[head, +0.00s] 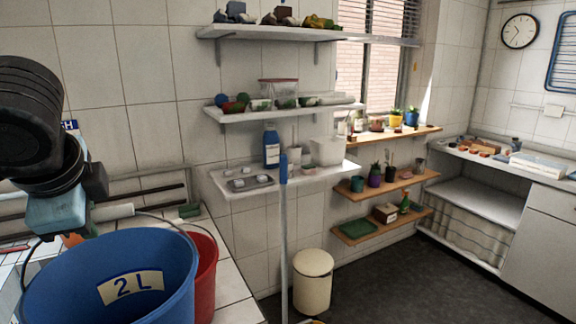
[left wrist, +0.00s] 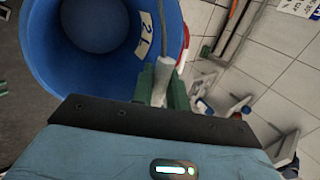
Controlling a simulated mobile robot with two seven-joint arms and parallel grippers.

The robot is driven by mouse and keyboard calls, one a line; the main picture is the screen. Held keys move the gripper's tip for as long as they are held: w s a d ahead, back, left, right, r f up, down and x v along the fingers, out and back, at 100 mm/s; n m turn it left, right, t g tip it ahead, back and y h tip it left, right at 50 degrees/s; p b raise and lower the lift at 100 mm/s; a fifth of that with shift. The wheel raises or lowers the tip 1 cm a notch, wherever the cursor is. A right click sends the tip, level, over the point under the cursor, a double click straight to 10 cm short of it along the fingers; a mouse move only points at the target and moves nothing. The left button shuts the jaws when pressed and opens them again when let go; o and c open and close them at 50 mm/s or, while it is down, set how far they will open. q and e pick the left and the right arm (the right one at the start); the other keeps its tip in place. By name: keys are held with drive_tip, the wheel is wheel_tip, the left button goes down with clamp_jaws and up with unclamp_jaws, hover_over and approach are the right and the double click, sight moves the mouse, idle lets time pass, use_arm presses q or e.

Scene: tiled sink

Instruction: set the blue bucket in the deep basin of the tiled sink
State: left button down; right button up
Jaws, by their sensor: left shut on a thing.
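The blue bucket (head: 120,285), labelled 2 L, is large at the lower left of the head view. Its open mouth and label also show in the left wrist view (left wrist: 60,65). My left gripper (head: 80,228) is above the bucket's rim, shut on the white grip of its wire handle. In the left wrist view, the green fingers of my left gripper (left wrist: 163,88) close around that white grip. White tiles of the sink (head: 232,285) show to the right. The deep basin cannot be made out. My right gripper is not in view.
A red bucket (head: 205,265) stands right behind the blue one, overlapping it in view. A blue-topped pole (head: 284,230) rises right of the tiled edge. A cream bin (head: 313,282) stands on the dark floor. Wall shelves (head: 285,178) hold bottles and pots.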

use_arm(q)
drive_tip(key=s+d+f+n+g+y, duration=0.1)
drive_tip(key=d+f+n+g+y, duration=0.1)
drive_tip(key=d+f+n, duration=0.4)
drive_tip(key=d+f+n+g+y, duration=0.1)
drive_tip(key=d+f+n+g, duration=0.3)
drive_tip(key=d+f, duration=1)
drive_tip(key=shift+s+f+n+y, duration=0.4)
drive_tip(key=shift+f+n, duration=1)
drive_tip(key=shift+f, duration=2.8)
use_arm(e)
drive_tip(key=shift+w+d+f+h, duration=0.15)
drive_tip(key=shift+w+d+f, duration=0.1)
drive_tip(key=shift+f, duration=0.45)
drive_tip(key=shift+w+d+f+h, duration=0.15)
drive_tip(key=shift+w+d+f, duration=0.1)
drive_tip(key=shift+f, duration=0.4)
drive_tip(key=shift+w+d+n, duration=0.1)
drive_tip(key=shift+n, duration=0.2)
